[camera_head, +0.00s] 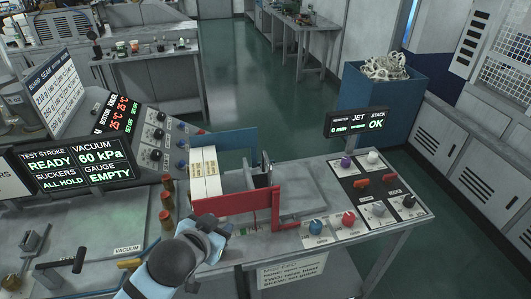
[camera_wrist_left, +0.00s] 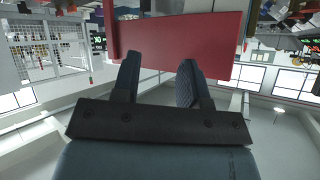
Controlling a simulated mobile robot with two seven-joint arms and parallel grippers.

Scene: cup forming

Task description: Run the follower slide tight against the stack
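The stack (camera_head: 205,172) is a pale, cream-coloured block standing upright between a red side plate (camera_head: 235,203) and a blue side plate (camera_head: 238,139). A dark upright piece (camera_head: 262,174), which looks like the follower slide, stands to its right, with a visible gap between them. My left gripper (camera_head: 226,229) is in front of the red plate, below the stack in the picture. In the left wrist view its two fingers (camera_wrist_left: 160,72) are apart with nothing between them, and the red plate (camera_wrist_left: 190,38) spans just beyond the tips. My right gripper is not in view.
A display (camera_head: 357,123) reading "STACK OK" stands behind the bench. Coloured knobs and switches (camera_head: 378,190) sit on the right. Brass-coloured posts (camera_head: 167,201) and a control panel (camera_head: 72,165) stand on the left.

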